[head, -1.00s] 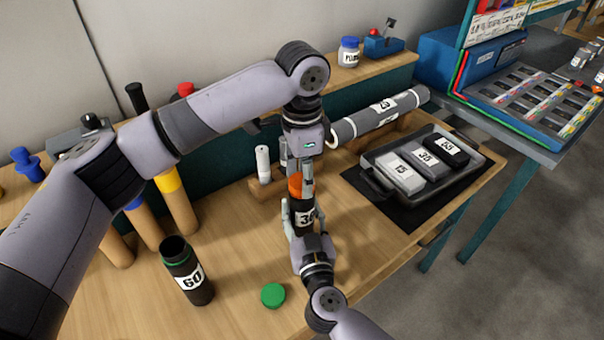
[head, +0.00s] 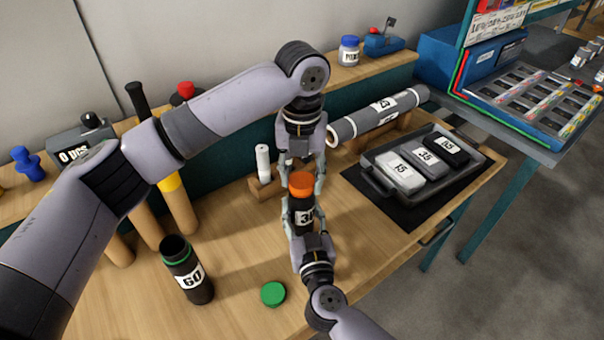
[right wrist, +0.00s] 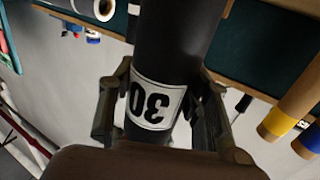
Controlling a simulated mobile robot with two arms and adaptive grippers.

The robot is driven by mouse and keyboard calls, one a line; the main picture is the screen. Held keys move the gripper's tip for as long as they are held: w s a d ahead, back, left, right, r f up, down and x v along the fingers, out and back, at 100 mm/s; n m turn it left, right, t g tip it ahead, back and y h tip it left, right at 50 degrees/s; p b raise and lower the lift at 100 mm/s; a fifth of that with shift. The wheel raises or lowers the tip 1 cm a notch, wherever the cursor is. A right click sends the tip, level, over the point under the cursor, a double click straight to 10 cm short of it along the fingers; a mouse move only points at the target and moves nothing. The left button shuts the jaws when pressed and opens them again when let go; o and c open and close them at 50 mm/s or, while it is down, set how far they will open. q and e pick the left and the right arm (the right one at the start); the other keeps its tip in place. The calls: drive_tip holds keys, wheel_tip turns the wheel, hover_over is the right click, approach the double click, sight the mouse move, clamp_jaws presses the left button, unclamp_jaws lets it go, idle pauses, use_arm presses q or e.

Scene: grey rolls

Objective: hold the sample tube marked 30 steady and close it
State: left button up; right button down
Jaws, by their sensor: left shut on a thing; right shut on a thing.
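The sample tube marked 30 (head: 302,216) is a dark tube with a white label. It stands about upright over the bench, and its label shows upside down in the right wrist view (right wrist: 155,104). My right gripper (head: 301,219) is shut on its body, with a finger on each side. The orange cap (head: 301,184) is at the tube's mouth, in line with it. My left gripper (head: 304,178) comes down from above and is shut on the cap. I cannot tell how far the cap is seated on the tube.
An open tube marked 60 (head: 187,271) stands at the left front, with a green cap (head: 273,293) lying nearby. A tray (head: 378,177) with labelled blocks is at the right. A grey roll (head: 375,116) and a white marker-like tube (head: 263,163) are behind.

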use_arm(q)
drive_tip(key=o, duration=0.8)
drive_tip(key=shift+o, duration=0.2)
wheel_tip(320, 180, up, 12)
idle(0.3)
use_arm(e)
drive_tip(key=c, duration=0.8)
unclamp_jaws()
drive_tip(key=shift+o, duration=0.2)
